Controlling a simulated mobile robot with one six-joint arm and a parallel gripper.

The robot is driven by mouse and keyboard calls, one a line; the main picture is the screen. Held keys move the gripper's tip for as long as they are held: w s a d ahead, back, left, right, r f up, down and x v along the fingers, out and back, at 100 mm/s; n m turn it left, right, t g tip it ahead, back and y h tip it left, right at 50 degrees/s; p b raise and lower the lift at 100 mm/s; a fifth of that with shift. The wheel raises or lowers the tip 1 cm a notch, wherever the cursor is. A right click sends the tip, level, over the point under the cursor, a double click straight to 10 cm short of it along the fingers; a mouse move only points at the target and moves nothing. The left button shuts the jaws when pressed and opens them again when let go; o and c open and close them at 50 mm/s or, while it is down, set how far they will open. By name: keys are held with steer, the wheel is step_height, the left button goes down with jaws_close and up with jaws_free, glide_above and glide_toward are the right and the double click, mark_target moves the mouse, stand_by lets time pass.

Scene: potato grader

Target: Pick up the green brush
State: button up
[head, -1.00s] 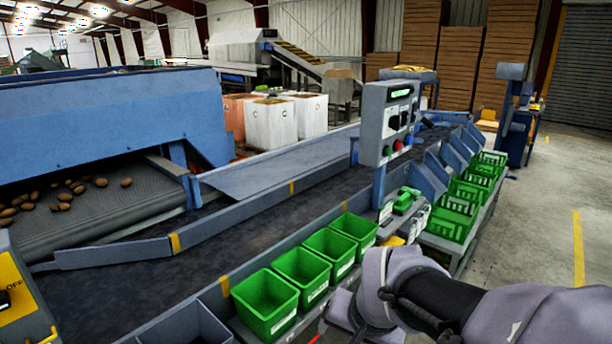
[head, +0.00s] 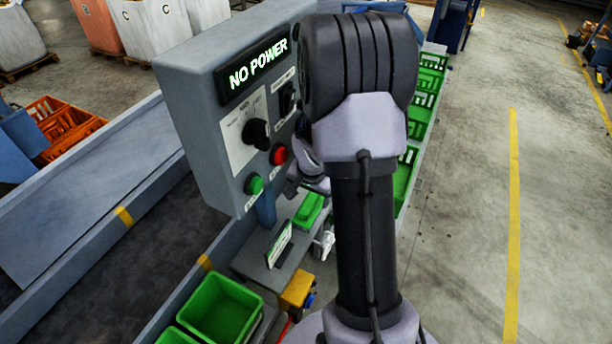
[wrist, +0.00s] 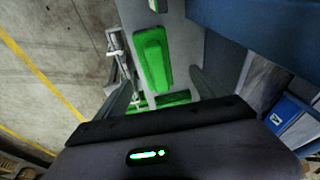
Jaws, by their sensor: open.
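The green brush (head: 310,208) lies on a grey shelf below the control box in the head view, partly hidden behind my arm and gripper. In the wrist view the green brush (wrist: 153,58) lies on the grey surface, its long body pointing roughly up the picture. My gripper (wrist: 162,92) is open, with one finger to each side of the brush's lower end in the picture. Nothing is held. In the head view my gripper (head: 314,184) is above the shelf near the brush and mostly hidden by my wrist; the remaining gap is hard to judge.
The control box (head: 228,130) reads "NO POWER" and stands close left of my arm. A small sign (head: 279,246) and a yellow item (head: 296,288) are near the shelf. Green bins (head: 222,312) line the conveyor. Concrete floor to the right is open.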

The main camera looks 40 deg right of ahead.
mark_target(311, 203)
steer(key=b+x, duration=0.1)
steer(key=x, duration=0.1)
steer(key=b+x, duration=0.1)
steer(key=x, duration=0.2)
steer(key=b+x, duration=0.1)
steer(key=x, duration=0.1)
steer(key=shift+s+d+f, duration=0.1)
steer(key=shift+s+f, duration=0.25)
steer(key=shift+w, duration=0.1)
steer(key=shift+r, duration=0.1)
steer(key=shift+c, duration=1.1)
steer(key=shift+d, duration=0.1)
steer(key=c, duration=1.4)
